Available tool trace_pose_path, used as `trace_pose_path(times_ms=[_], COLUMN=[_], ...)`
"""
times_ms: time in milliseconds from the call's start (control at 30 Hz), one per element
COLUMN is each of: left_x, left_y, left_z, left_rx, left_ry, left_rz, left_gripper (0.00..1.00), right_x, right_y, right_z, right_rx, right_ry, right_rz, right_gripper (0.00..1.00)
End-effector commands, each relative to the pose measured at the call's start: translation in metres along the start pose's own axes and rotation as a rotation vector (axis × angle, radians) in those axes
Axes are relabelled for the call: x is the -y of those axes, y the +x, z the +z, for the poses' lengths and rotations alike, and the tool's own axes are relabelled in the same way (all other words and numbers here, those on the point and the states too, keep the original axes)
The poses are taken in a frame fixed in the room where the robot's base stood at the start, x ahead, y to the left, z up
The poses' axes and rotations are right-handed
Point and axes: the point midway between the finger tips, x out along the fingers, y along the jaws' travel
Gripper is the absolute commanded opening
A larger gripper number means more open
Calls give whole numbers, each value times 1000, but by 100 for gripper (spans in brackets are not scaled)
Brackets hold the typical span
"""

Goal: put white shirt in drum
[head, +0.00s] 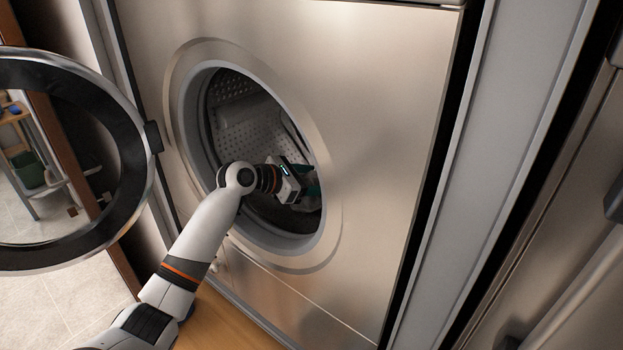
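The washing machine drum (232,119) shows through the round opening in the brushed-metal front, with perforated metal and a pale raised rib inside. My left arm reaches in from the lower left. My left gripper (306,197) is inside the opening, near its lower right side. Its fingers are dark against the shadow, so I cannot tell whether they are open or shut. A small dark green patch shows beside the fingers; what it is cannot be made out. I see no white shirt in this view. My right gripper is not in view.
The round door (132,135) stands open at the left, with a dark rim and glass. A green bin (28,170) shows through the glass. Another metal appliance front with a handle (575,300) stands at the right. A wooden floor strip lies below the machine.

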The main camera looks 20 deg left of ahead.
Motion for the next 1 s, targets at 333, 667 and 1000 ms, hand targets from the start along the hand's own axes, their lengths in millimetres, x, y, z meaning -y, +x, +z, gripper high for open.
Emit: trace_pose_path(times_ms=[333, 667, 1000], left_x=[1, 1, 0], left_y=[-15, -84, -120], left_z=[-1, 0, -2], left_rx=[0, 0, 0], left_ry=[2, 3, 1], left_rz=[-2, -3, 1], left_gripper=[62, 62, 62], right_x=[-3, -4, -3], right_y=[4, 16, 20], right_z=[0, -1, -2], right_rx=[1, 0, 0], right_ry=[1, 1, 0], right_rz=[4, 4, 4], right_gripper=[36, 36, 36])
